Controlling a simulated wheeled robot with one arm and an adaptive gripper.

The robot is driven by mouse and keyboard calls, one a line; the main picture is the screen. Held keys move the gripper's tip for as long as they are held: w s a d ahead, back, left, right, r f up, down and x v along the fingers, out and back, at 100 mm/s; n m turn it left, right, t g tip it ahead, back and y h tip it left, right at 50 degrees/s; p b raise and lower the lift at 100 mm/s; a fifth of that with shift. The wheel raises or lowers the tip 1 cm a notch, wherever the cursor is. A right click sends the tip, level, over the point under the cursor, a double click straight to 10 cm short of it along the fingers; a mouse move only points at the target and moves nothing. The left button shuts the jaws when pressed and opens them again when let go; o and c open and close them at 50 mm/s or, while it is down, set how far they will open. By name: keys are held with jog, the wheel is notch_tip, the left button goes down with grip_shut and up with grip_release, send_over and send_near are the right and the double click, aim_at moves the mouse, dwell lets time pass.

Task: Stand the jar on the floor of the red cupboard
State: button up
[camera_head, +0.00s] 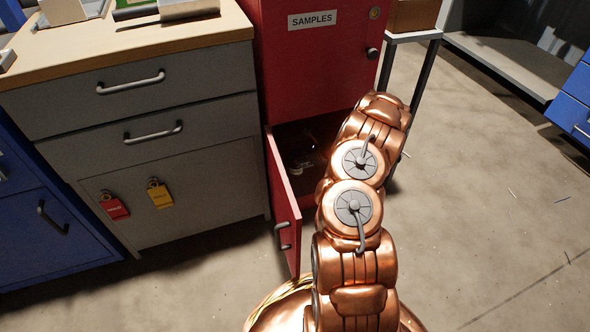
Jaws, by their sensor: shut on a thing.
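The red cupboard (318,70) bears a "SAMPLES" label. Its lower door (284,205) stands open toward me, and the dark lower compartment (290,135) shows to the left of my copper arm. Small pale shapes (300,161) lie low inside it, too dim and small to name. My arm reaches up in front of the cupboard's right side and hides part of the opening. I cannot make out my gripper or the jar; the arm and the dark interior may hide them.
A grey drawer cabinet (190,204) with a wooden top stands left of the cupboard, with red (115,208) and yellow (160,195) tags. A metal-legged stand (430,62) is close on the right. The floor (490,200) at right is mostly clear.

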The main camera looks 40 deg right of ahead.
aim_at(297, 170)
notch_tip(297, 170, down, 8)
jog(key=b, duration=0.3)
jog(key=shift+d, duration=0.1)
jog(key=shift+f, duration=0.15)
jog(key=o, duration=1.4)
jog(key=shift+s, duration=0.1)
jog(key=shift+p+v, duration=2.25)
jog(key=shift+v, duration=3.8)
